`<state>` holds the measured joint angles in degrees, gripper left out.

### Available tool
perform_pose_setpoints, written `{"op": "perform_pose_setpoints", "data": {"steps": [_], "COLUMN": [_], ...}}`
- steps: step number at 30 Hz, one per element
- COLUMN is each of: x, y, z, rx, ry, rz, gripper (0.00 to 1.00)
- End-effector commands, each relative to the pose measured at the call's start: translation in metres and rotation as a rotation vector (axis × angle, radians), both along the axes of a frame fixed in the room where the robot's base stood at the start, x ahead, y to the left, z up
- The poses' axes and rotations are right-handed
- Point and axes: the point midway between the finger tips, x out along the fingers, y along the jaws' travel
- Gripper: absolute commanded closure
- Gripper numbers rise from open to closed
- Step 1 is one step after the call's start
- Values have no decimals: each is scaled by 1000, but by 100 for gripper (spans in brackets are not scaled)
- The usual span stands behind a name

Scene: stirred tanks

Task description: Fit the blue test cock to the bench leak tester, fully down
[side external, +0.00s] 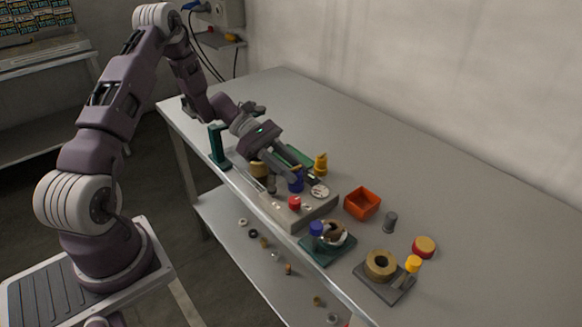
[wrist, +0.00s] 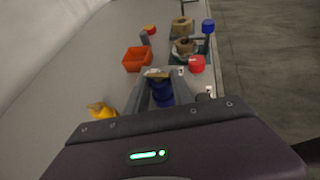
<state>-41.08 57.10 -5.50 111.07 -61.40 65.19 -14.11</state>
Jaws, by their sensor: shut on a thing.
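My gripper (side external: 299,178) is shut on the blue test cock (side external: 296,185) over the bench leak tester, a pale grey block (side external: 289,215). In the wrist view the blue body (wrist: 163,94) is between the two fingers, with a brass-coloured piece (wrist: 157,74) at its top. The tester carries a red knob (side external: 294,202) and a round white dial (side external: 320,191). The lower end of the cock is hidden by the fingers and the tester's top, so I cannot tell how far down it sits.
An orange bin (side external: 362,204), a grey cylinder (side external: 389,222) and a red-and-yellow round piece (side external: 424,246) stand to the right. A yellow fitting (side external: 320,164) stands behind the tester. A green plate with a blue-topped part (side external: 316,229) is in front. The back right of the bench is clear.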

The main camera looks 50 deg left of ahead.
Motion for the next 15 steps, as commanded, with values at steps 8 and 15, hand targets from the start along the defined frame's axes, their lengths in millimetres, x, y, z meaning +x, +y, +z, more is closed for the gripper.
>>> {"op": "perform_pose_setpoints", "data": {"steps": [8,15], "x": [0,0], "y": [0,0], "z": [0,0], "rx": [0,0], "ry": [0,0], "rz": [0,0], "gripper": [55,46]}}
